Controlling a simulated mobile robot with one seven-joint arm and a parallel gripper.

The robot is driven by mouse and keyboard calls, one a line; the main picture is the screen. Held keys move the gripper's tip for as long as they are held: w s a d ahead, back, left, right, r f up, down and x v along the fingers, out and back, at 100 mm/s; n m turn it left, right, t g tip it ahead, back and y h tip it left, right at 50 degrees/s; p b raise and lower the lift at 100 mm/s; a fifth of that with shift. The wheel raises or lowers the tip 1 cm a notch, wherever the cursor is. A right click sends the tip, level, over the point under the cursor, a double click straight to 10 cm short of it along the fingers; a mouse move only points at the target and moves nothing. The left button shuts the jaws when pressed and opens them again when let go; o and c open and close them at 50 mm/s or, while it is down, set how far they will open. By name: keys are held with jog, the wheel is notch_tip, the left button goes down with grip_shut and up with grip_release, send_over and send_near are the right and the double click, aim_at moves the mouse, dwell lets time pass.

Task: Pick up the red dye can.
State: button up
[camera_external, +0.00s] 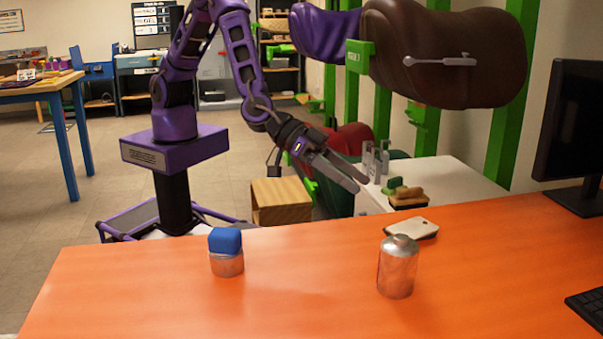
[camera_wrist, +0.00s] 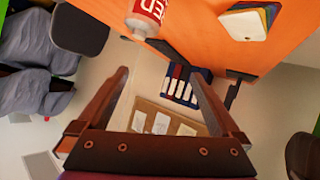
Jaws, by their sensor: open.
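The can (camera_external: 398,268) stands upright on the orange table, right of centre in the external view, where its visible side looks plain silver. In the wrist view a can with a red label and partly cut-off white letters (camera_wrist: 146,14) shows at the top edge, beyond my fingertips. My gripper (camera_external: 362,185) is above and behind the table's far edge in the external view, apart from the can. It is open and empty, with its two fingers spread in the wrist view (camera_wrist: 160,75).
A blue-lidded jar (camera_external: 226,263) stands on the table (camera_external: 140,290) to the left. A pale flat stack (camera_external: 411,228) lies just behind the can; coloured layers show under it in the wrist view. A monitor (camera_external: 570,125) and keyboard (camera_external: 590,305) are at right. The table between jar and can is clear.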

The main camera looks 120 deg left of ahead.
jog(key=s+d+f+m+y, duration=0.1)
jog(key=s+d+f+m, duration=0.1)
jog(key=s+d+f, duration=0.35)
jog(key=b, duration=0.1)
send_near(398, 265)
jog(key=shift+t, duration=0.4)
jog(key=a+f, duration=0.1)
jog(key=w+a+f, duration=0.1)
jog(key=f, duration=0.1)
jog(key=w+a+f, duration=0.1)
jog(key=a+f, duration=0.1)
jog(key=shift+w+f, duration=0.1)
jog(key=shift+f, duration=0.05)
jog(key=shift+r+b+x, duration=0.15)
jog(key=shift+b+x, duration=0.05)
jog(key=shift+x, duration=1.3)
jog(key=shift+r+b+x, duration=0.15)
jog(key=shift+b+x, duration=0.05)
jog(key=shift+x, duration=1.3)
jog(key=shift+w+d, duration=0.1)
jog(key=c, duration=1.6)
jog(key=shift+r, duration=0.1)
